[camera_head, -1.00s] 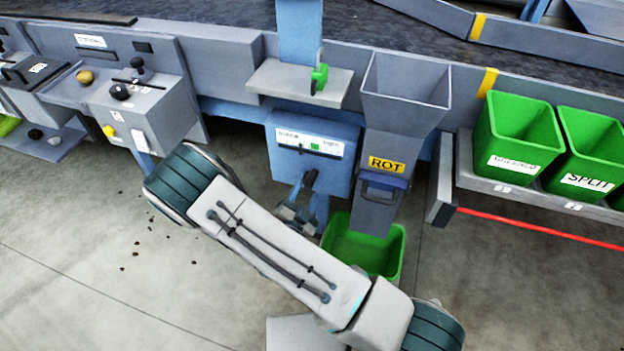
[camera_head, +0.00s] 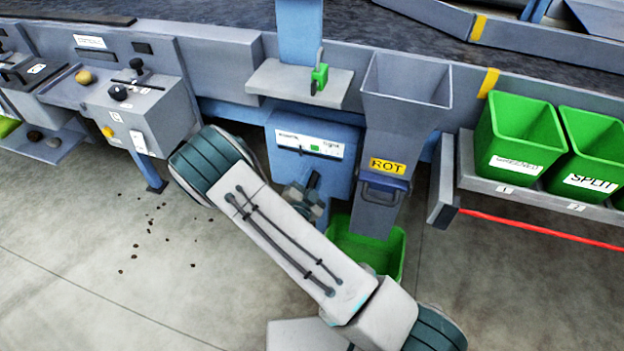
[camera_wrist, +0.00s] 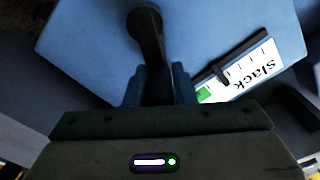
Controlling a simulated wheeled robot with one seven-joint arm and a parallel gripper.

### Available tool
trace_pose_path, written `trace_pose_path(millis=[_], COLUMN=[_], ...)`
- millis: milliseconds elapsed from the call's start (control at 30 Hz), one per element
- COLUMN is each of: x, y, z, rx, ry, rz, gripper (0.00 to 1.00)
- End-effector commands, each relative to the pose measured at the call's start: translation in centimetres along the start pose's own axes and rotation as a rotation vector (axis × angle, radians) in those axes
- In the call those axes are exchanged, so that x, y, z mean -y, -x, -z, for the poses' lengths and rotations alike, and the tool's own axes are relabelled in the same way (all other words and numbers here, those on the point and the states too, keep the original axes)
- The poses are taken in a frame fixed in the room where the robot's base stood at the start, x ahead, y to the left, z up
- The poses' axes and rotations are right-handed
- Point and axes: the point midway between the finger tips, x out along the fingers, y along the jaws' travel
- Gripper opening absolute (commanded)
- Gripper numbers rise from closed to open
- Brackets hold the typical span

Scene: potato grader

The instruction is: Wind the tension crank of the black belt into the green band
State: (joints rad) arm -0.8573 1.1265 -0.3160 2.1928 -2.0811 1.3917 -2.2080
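The black tension crank (camera_wrist: 148,35) sits on the front of the blue box (camera_head: 340,175) under the shelf. In the wrist view its dark handle runs down between the fingers of my gripper (camera_wrist: 158,88). No gap shows on either side, so the fingers look shut on it; its lower end is hidden by my gripper. In the head view my gripper (camera_head: 303,200) is at the crank, partly behind my arm. The white tension scale (camera_wrist: 250,70) reads "Slack" at one end. Its green band (camera_wrist: 205,95) is partly hidden. A small dark pointer (camera_wrist: 222,74) stands beside the green, on the slack side.
A grey ROT chute (camera_head: 385,190) stands just right of the blue box, above a green bin (camera_head: 390,258). A green-handled part (camera_head: 319,78) is on the shelf above. A grey control box (camera_head: 165,120) is at left. Open floor lies in front.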

Motion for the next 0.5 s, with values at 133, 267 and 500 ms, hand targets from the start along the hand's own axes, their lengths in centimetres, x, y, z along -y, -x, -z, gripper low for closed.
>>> trace_pose_path(millis=[133, 267, 500], x=[0.06, -0.05, -0.70], y=[0.01, 0.02, 0.02], z=[-0.02, 0.04, 0.17], rx=[0.001, 0.001, 0.001], ry=[-0.011, -0.041, -0.177], rz=[0.002, 0.002, 0.003], gripper=[0.01, 0.00, 0.00])
